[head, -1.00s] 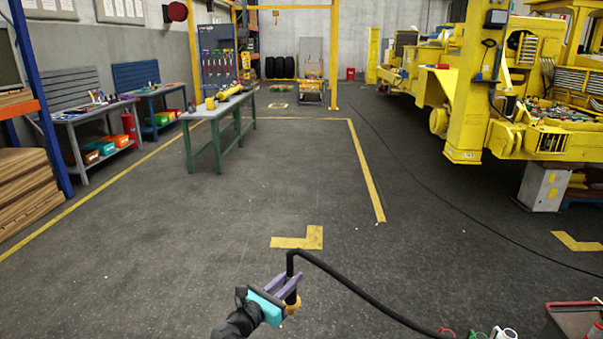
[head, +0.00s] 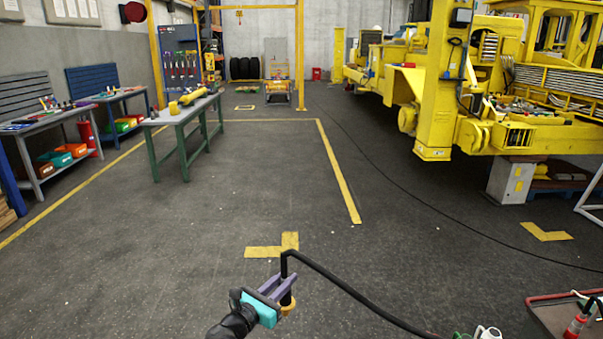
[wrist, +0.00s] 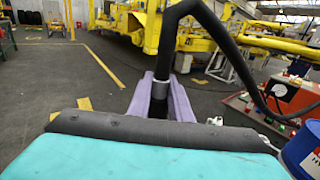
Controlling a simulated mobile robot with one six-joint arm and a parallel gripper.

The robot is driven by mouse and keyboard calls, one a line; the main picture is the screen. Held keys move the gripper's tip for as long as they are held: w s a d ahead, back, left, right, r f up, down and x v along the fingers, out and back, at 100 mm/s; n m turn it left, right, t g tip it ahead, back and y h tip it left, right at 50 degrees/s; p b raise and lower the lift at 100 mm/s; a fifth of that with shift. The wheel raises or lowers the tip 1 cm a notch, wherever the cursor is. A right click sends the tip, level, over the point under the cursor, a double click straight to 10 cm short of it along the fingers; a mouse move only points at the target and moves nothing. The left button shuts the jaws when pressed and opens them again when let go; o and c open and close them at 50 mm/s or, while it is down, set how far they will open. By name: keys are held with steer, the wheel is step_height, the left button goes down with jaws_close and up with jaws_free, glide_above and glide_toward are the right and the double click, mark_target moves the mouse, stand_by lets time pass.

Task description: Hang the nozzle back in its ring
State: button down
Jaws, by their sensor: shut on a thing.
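My gripper (head: 284,285), with purple fingers and a teal body, is shut on the nozzle (head: 288,303) at the bottom centre of the head view. The nozzle is dark with a yellow-orange lower end and points down, clear of other things. In the wrist view the nozzle (wrist: 158,108) stands between the fingers, with a grey collar at its top. A thick black hose (head: 350,291) bends over from its top and runs off to the lower right. I cannot make out the ring in either view.
An orange-red machine (wrist: 280,97) and a blue drum (wrist: 304,152) stand at the right in the wrist view. A red-rimmed tray (head: 560,312) is at the lower right of the head view. The yellow boom machine (head: 437,110) stands back right. Open floor lies ahead.

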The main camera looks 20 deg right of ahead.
steer(key=shift+w+d+f+b, duration=0.15)
steer(key=shift+d+f+b, duration=0.1)
steer(key=shift+d+b, duration=0.15)
steer(key=s+d+f+m+g+h+b, duration=0.15)
steer(key=d+f+b, duration=0.5)
steer(key=d, duration=0.75)
steer(key=s+d+f+m+g+h+b, duration=0.1)
steer(key=d+f+m+g+b, duration=0.35)
steer(key=d, duration=1.05)
steer(key=s+d+f+n+g+h+b, duration=0.1)
steer(key=d+f+b, duration=0.5)
steer(key=d+b, duration=0.6)
steer(key=s+d+f+m+g+b, duration=0.1)
steer(key=s+d+f+b, duration=0.3)
steer(key=s+d, duration=0.7)
steer(key=s+d+f+m+g+b, duration=0.2)
steer(key=s+d+f+g+b, duration=0.2)
steer(key=s+d+b, duration=0.3)
steer(key=s+d+f+m+g+b, duration=0.1)
steer(key=s+d+f+b, duration=0.3)
steer(key=s+d, duration=1.2)
steer(key=d+g+b, duration=0.1)
steer(key=d+b, duration=0.1)
steer(key=d, duration=0.1)
steer(key=shift+d+f+m, duration=0.25)
steer(key=shift+d+m, duration=0.05)
steer(key=shift+m, duration=0.1)
steer(key=shift+f+b, duration=0.1)
steer(key=shift+b, duration=0.25)
